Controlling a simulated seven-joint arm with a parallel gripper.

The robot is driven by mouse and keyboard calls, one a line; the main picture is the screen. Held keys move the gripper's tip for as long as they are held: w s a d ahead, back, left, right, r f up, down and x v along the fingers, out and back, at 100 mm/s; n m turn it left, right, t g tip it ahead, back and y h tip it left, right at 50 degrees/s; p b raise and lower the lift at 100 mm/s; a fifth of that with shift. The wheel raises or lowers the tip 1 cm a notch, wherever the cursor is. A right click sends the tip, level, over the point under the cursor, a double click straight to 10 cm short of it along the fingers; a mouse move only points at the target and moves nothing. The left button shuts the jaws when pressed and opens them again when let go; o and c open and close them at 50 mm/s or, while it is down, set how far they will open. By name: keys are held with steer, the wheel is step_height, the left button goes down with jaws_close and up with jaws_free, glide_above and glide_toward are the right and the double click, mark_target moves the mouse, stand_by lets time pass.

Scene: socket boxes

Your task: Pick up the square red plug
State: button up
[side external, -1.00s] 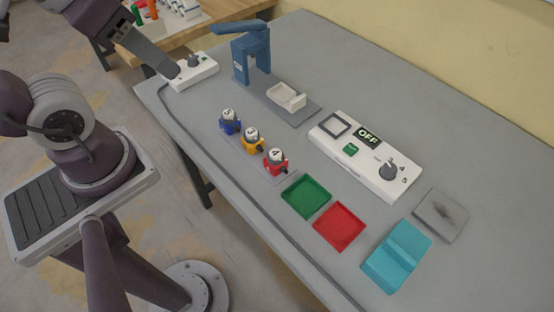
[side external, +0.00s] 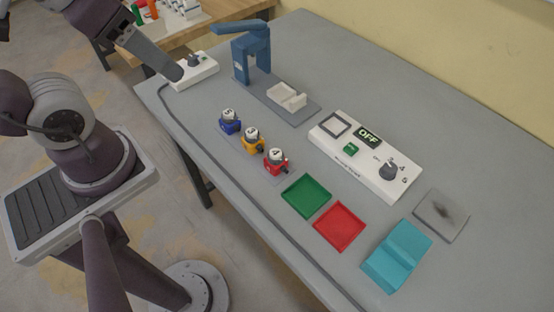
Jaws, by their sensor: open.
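A red plug (side external: 276,162) with a white top marked 4 stands on the grey table, at the near end of a row of plugs. A yellow plug (side external: 253,141) and a blue plug (side external: 230,122) stand behind it in the same row. My gripper (side external: 172,76) is at the upper left, beside a small white box with a dark knob (side external: 193,69). It is open and well apart from the red plug. Its fingers are seen edge-on, and nothing shows between them.
A green tray (side external: 306,196) and a red tray (side external: 339,226) lie right of the plugs. A white socket box marked OFF (side external: 350,170), a blue press (side external: 250,50), a teal block (side external: 396,256) and a grey square plate (side external: 440,215) stand around. The table's back right is clear.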

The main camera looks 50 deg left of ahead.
steer(key=shift+o, duration=1.3)
steer(key=m+g, duration=0.6)
steer(key=m, duration=0.9)
glide_above(276, 153)
steer(key=f, duration=2.1)
steer(key=shift+w+a+f, duration=0.1)
steer(key=shift+w+f, duration=0.1)
steer(key=shift+w, duration=0.05)
steer(key=f, duration=0.7)
steer(key=shift+s, duration=0.2)
jaws_close()
